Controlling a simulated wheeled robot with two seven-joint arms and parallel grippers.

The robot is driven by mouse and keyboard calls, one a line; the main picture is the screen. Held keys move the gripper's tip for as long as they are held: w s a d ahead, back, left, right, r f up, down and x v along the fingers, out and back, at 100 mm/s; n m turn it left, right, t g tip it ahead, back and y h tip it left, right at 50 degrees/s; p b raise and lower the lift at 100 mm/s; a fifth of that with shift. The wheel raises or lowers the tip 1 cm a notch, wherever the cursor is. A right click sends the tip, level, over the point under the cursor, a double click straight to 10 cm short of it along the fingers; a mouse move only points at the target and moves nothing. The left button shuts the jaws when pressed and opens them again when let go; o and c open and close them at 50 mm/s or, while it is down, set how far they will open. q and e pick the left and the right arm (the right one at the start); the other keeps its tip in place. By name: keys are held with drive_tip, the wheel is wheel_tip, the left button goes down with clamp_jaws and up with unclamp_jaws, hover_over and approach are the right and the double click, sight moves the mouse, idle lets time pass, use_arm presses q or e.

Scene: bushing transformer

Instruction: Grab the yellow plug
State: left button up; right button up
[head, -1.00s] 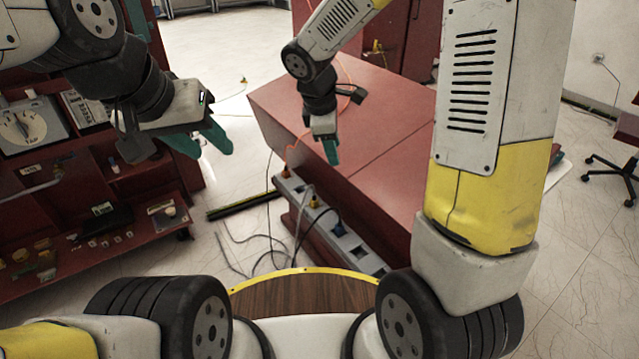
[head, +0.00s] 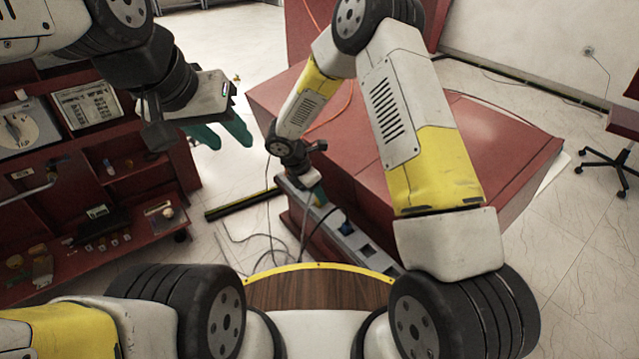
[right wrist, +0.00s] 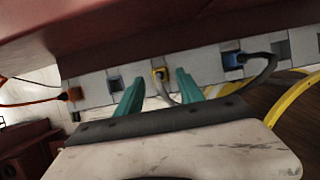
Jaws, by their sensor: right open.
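The yellow plug (right wrist: 160,75) sits in the grey socket strip (right wrist: 205,68) in the right wrist view, with a grey cable hanging from it. My right gripper (right wrist: 157,84) is open, its two teal fingers to either side of the plug in that view. I cannot tell how far the fingertips are from it. In the head view the right gripper (head: 314,196) is by the socket strip (head: 350,232), and the yellow plug is hidden there. My left gripper (head: 228,136) is raised at the left, its teal fingers apart and empty.
In the right wrist view an orange plug (right wrist: 72,94) is on the left and a blue plug (right wrist: 232,60) on the right. The red cabinet (head: 350,150) rises behind the strip. Loose cables (head: 262,243) lie on the floor. A red shelf (head: 130,225) stands left.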

drive_tip(key=shift+x, duration=1.2)
clamp_jaws()
drive_tip(key=shift+r, duration=0.2)
